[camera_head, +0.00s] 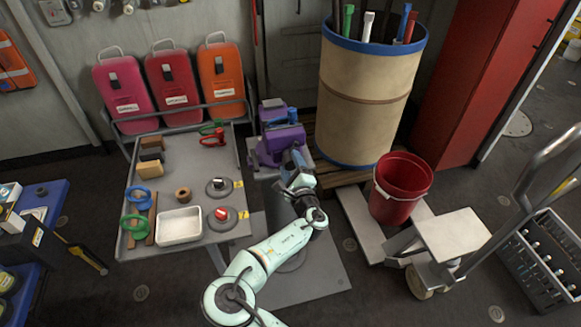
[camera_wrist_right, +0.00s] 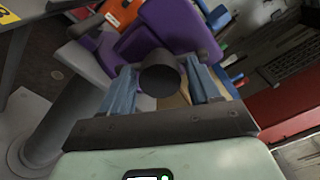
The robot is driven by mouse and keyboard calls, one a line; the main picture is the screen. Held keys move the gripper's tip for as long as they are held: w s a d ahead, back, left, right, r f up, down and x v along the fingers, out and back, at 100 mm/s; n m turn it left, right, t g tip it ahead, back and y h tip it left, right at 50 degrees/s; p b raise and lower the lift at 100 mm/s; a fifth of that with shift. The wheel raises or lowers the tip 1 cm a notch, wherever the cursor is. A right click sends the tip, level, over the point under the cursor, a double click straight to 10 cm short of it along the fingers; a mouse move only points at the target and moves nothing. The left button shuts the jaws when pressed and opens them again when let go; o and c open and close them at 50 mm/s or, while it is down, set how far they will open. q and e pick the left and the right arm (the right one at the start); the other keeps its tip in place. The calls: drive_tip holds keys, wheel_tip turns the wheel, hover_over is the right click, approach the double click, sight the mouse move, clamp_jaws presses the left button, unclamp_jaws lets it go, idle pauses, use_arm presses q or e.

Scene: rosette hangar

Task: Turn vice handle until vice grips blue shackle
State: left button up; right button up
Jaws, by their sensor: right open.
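The purple vice (camera_head: 279,146) stands on a grey pedestal at the middle of the head view; its purple body also shows in the right wrist view (camera_wrist_right: 170,28). The blue shackle (camera_head: 292,115) is at the top of the vice; whether the jaws touch it I cannot tell. My right gripper (camera_head: 296,165) is at the near side of the vice. In the right wrist view its two blue fingers stand apart on either side of a dark round end (camera_wrist_right: 160,79), which looks like part of the vice handle. Contact is not clear. My left gripper is not in view.
A grey table (camera_head: 180,250) left of the vice holds a white tray (camera_head: 180,226), green, blue and red shackles, blocks and round discs. A tall drum (camera_head: 365,100) and a red bucket (camera_head: 402,190) stand to the right.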

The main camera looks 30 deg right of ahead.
drive_tip(key=shift+f+n+b, duration=0.3)
drive_tip(key=shift+n+b, duration=0.4)
drive_tip(key=shift+n, duration=0.4)
drive_tip(key=shift+r+n+b, duration=0.2)
drive_tip(key=shift+n+b, duration=0.25)
drive_tip(key=shift+n, duration=0.45)
drive_tip(key=n+b, duration=0.1)
drive_tip(key=n, duration=0.1)
drive_tip(key=n+b, duration=0.2)
drive_tip(key=shift+f, duration=0.3)
drive_tip(key=n+b, duration=0.1)
drive_tip(key=n, duration=0.1)
drive_tip(key=shift+n+b, duration=0.4)
drive_tip(key=shift+r+n, duration=0.3)
drive_tip(key=shift+n, duration=0.3)
drive_tip(key=shift+f, duration=0.1)
